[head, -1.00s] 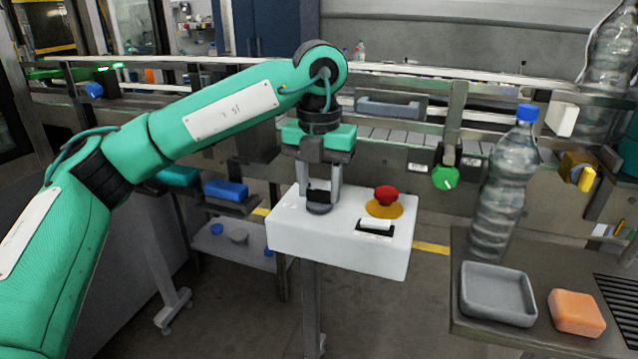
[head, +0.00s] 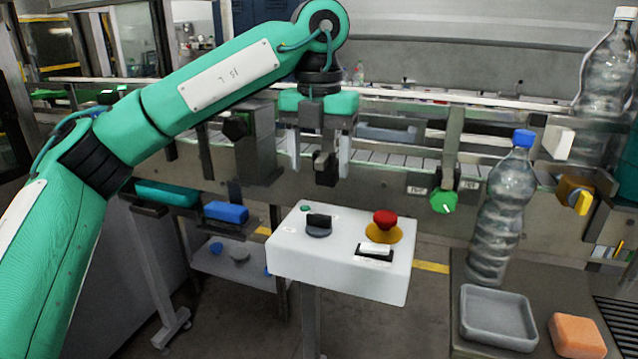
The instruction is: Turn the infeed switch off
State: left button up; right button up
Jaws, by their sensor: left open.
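A white control box (head: 338,268) on a post stands in the middle of the head view. On its top are a black rotary knob (head: 319,224) on the left, a red mushroom button (head: 385,220) on a yellow base, and a white rocker switch (head: 375,249) in a dark frame. No readable label shows which of these is the infeed switch. The black knob's grip faces me broadside. My left gripper (head: 320,170) hangs above and behind the black knob, fingers down, open, empty and clear of the box. My right gripper is not in view.
A conveyor with a green knob (head: 443,202) and a yellow handle (head: 582,202) runs behind the box. At right, a table (head: 464,262) holds a clear bottle (head: 497,210), a grey tray (head: 473,318) and an orange block (head: 577,336). A blue block (head: 226,212) lies left.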

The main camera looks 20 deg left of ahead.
pick_arm(q)
jog(key=shift+r+p, duration=0.35)
jog(key=shift+r, duration=1.9)
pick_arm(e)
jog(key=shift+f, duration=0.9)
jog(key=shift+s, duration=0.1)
